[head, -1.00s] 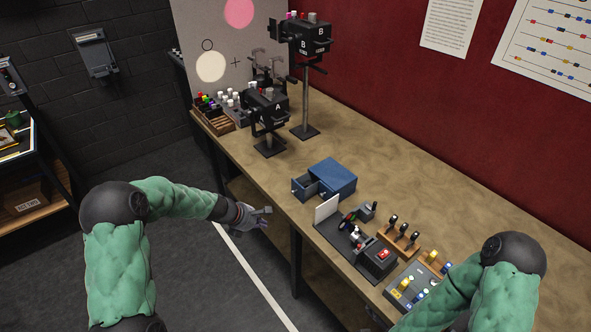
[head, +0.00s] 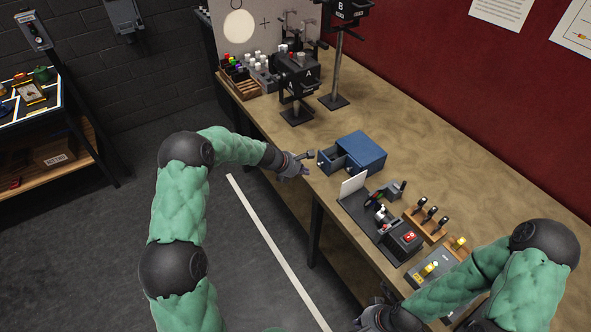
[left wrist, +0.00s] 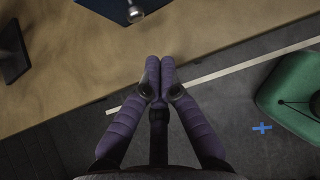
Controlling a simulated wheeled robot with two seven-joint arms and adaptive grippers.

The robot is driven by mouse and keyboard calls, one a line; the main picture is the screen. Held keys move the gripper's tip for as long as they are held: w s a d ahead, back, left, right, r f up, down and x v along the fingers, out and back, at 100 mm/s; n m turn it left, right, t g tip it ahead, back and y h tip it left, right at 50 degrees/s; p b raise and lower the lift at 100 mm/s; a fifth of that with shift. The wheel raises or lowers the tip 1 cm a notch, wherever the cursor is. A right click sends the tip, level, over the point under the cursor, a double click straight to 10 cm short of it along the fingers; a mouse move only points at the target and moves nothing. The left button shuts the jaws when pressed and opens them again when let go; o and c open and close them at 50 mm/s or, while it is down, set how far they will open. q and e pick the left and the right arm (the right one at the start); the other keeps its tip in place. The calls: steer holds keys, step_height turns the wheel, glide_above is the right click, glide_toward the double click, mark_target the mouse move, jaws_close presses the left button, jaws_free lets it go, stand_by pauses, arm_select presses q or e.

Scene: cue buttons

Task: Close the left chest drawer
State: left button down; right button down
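A blue chest (head: 366,150) stands near the table's front edge in the head view. Its left drawer (head: 331,161) is pulled out toward the edge. In the left wrist view, a dark blue part (left wrist: 100,5) and a round grey knob (left wrist: 135,13) show at the top edge. My left gripper (head: 303,170) is just in front of the open drawer, apart from it. In the left wrist view its purple fingers (left wrist: 160,62) are together with nothing between them. My right gripper (head: 372,318) is low at the bottom of the head view, partly cut off; its fingers are unclear.
A white card and a dark control box (head: 403,238) stand right of the chest, with a wooden lever block (head: 427,220) beyond. A black device marked A (head: 298,78) and a crate of pegs (head: 243,86) stand farther back. The table (head: 440,150) behind the chest is clear.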

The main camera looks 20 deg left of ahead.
arm_select(q)
steer(key=shift+w+d, duration=0.55)
steer(key=shift+w, duration=0.15)
steer(key=shift+w+d, duration=0.5)
steer(key=shift+w, duration=0.2)
arm_select(e)
steer(key=shift+r, duration=0.2)
